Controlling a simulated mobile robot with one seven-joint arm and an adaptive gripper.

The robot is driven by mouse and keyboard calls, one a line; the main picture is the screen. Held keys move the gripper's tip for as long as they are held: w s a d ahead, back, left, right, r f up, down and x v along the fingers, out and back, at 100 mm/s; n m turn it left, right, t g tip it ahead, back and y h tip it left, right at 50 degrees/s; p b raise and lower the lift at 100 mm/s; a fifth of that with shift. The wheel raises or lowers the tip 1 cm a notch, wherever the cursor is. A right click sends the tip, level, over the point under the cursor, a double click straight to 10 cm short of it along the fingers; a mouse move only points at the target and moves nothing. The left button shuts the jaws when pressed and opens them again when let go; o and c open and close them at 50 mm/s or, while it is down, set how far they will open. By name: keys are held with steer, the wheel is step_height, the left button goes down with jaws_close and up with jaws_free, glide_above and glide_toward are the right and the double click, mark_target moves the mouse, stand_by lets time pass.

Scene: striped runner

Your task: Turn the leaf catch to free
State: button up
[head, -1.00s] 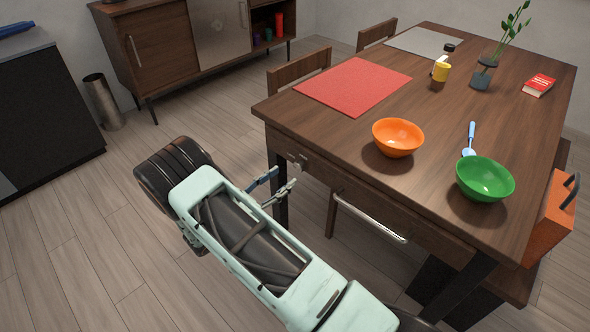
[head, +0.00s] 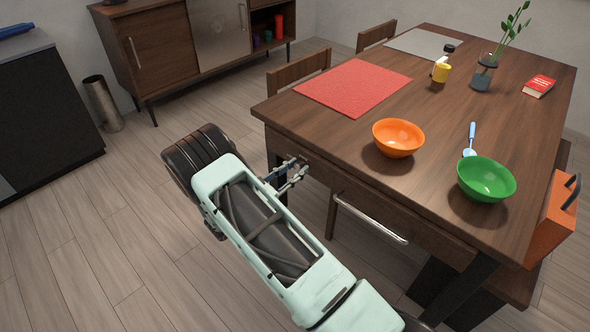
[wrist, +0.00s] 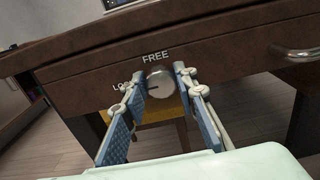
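The leaf catch is a round silver knob (wrist: 161,82) on the front apron of the wooden table (head: 340,139). In the wrist view the word FREE stands above it and a partly covered label starting "LO" stands to its left. A dark mark on the knob points left, towards that label. My gripper (wrist: 160,77) is open, with one blue-padded finger on each side of the knob; I cannot tell whether either touches it. In the head view my gripper (head: 297,173) is at the apron near the table's left corner, and the knob is largely hidden behind the fingers.
A silver bar handle (head: 370,219) is on the apron right of the catch. An orange bowl (head: 398,138), a green bowl (head: 486,179) and a red mat (head: 353,87) are on the tabletop. A chair (head: 299,68) stands behind.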

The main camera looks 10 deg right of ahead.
steer(key=c, duration=0.4)
steer(key=m+b, duration=0.2)
steer(key=m, duration=0.2)
steer(key=shift+s+f+m+b, duration=0.1)
steer(key=shift+f+m+b, duration=0.05)
steer(key=shift+m+b, duration=0.15)
steer(key=m+b, duration=0.2)
steer(key=m, duration=0.2)
steer(key=shift+f, duration=0.1)
steer(key=m+b, duration=0.3)
steer(key=m, duration=0.2)
steer(key=shift+f+m, duration=0.1)
steer(key=shift+m, duration=0.3)
steer(key=shift+s+m+b, duration=0.1)
steer(key=shift+m+b, duration=1.2)
steer(key=shift+m, duration=0.5)
